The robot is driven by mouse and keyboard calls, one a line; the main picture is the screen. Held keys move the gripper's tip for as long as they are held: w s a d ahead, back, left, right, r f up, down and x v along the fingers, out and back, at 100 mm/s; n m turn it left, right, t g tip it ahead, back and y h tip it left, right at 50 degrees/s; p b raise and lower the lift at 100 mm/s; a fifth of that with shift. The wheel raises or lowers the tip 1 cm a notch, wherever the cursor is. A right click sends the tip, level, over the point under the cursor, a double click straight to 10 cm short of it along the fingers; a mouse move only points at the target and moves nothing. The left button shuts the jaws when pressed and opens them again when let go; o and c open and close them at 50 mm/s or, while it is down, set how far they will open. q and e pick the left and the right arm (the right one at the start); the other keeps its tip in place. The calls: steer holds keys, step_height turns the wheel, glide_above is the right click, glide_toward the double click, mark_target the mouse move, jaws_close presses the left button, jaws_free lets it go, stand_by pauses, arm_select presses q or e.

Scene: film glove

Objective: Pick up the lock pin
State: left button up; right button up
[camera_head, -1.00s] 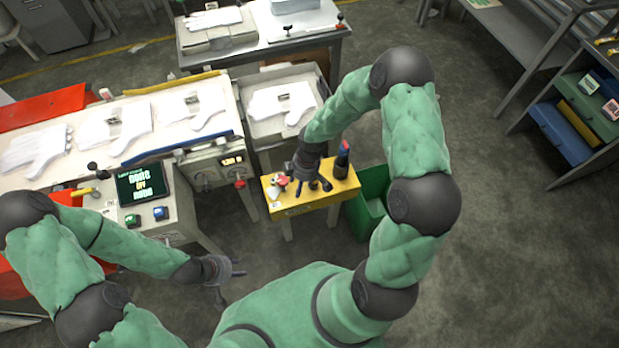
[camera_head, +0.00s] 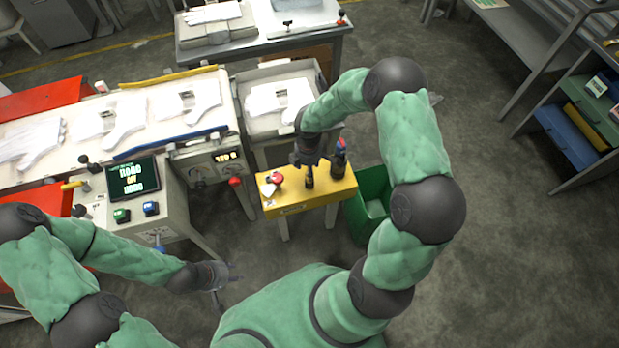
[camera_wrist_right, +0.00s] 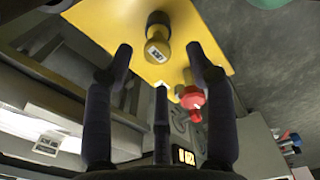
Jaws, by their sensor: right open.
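I cannot tell for certain which small thing is the lock pin. In the head view, my right gripper (camera_head: 307,163) is over the yellow bench (camera_head: 290,209) and partly hides what lies below. My left gripper (camera_head: 226,283) is low near the console, fingers apart and empty.
A dark bottle-like thing with a red and blue top (camera_head: 341,152) stands at the bench's right. A red piece (camera_head: 277,178) lies at its left. A green bin (camera_head: 372,190) is right of the bench. The console (camera_head: 166,208) and glove conveyor (camera_head: 75,152) are left.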

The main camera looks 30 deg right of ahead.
step_height(320, 180, down, 5)
steer(key=shift+d+r+b, duration=0.1)
steer(key=shift+d+b, duration=0.05)
steer(key=shift+b, duration=0.85)
steer(key=shift+r, duration=0.1)
steer(key=shift+c, duration=0.3)
steer(key=c, duration=1)
